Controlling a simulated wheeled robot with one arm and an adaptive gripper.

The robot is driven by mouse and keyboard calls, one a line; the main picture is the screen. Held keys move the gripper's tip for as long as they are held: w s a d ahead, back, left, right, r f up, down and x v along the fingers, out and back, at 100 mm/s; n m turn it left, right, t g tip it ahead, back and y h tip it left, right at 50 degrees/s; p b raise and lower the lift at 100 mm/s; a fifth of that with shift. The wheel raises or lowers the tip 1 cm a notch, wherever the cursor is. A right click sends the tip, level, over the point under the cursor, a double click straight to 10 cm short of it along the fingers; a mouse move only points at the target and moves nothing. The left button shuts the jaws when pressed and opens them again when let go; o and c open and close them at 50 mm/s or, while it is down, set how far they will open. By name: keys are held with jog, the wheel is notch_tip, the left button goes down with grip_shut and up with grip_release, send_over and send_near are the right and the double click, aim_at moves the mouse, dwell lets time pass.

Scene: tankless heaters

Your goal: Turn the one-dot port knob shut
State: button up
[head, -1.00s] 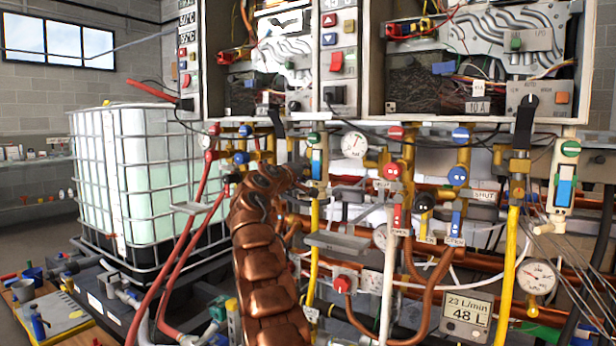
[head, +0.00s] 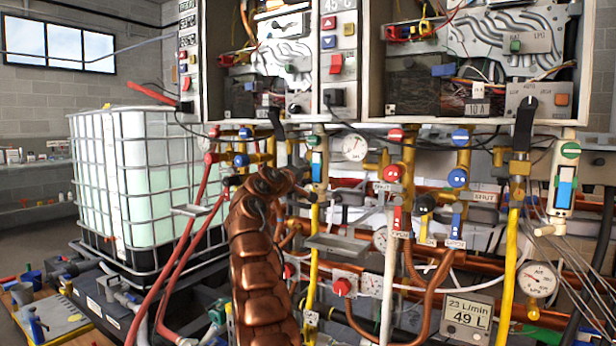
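Round port knobs sit on the brass valves under the heater boxes: a red knob (head: 393,173) and a blue knob (head: 458,178), each with small pale marks. The dots are too small to tell which knob has one. A red lever (head: 397,217) and a blue lever (head: 457,220) point down, beside OPEN labels; SHUT labels are higher up. My copper segmented arm bends right near the yellow gas pipe. My gripper (head: 303,184) is at its end, left of the knobs; its fingers cannot be made out.
A flow display (head: 466,317) reads 23 L/min and 49 L. A grey shelf plate (head: 335,246), gauges (head: 354,147) and yellow pipes (head: 511,260) crowd the area. A caged water tank (head: 145,190) stands left. Heater boxes (head: 480,60) overhang the valves.

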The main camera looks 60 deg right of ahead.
jog(key=shift+o, duration=1.1)
jog(key=shift+r, duration=0.1)
jog(key=shift+s+r, duration=0.1)
jog(key=shift+r, duration=0.05)
